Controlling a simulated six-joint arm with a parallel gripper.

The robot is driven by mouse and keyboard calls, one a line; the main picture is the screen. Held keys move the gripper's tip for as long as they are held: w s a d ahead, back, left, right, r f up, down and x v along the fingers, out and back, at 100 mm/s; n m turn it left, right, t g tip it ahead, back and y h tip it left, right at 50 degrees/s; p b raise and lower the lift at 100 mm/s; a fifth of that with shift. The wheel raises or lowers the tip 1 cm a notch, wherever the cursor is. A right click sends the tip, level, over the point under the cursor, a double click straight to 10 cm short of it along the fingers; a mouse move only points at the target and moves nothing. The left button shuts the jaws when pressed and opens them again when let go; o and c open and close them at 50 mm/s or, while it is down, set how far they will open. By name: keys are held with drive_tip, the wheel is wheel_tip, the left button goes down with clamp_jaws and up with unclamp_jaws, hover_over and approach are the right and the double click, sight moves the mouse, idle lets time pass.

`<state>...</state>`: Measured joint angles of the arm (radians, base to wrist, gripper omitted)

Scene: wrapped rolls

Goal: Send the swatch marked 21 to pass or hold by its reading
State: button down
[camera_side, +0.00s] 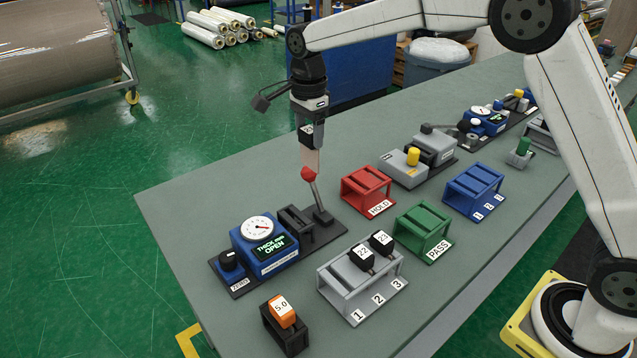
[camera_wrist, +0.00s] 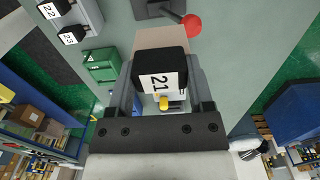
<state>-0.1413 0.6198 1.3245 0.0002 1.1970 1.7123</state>
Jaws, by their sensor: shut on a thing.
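My gripper (camera_side: 312,128) points down above the bench and is shut on the black holder of swatch 21 (camera_wrist: 160,70), label facing the wrist camera. A beige sheet (camera_side: 310,158) hangs below it. The blue thickness gauge (camera_side: 262,247) has a white dial, and its display reads "THICK mm OPEN". Its lever's red knob (camera_side: 308,174) overlaps the sheet's lower end in the side view; I cannot tell whether they touch. The black slotted part (camera_side: 295,220) beside the gauge looks empty. The red HOLD rack (camera_side: 367,187) and green PASS rack (camera_side: 422,227) look empty.
A grey rack (camera_side: 345,290) marked 1, 2, 3 carries swatches 22 (camera_side: 362,255) and 23 (camera_side: 381,242). An orange 5.0 block (camera_side: 281,309) sits in a black stand. A blue rack (camera_side: 473,189) and grey devices stand farther back. Bench left of the gauge's far side is clear.

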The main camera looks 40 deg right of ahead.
drive_tip(key=d, duration=1.5)
drive_tip(key=shift+s+a+f, duration=0.1)
drive_tip(key=shift+s+f, duration=0.1)
drive_tip(key=shift+f, duration=1.1)
drive_tip(key=shift+s+f, duration=0.15)
drive_tip(key=shift+f, duration=1.1)
drive_tip(key=shift+f, duration=0.25)
drive_tip(key=shift+f, duration=2.2)
drive_tip(key=shift+f, duration=0.3)
drive_tip(key=shift+f, duration=3.05)
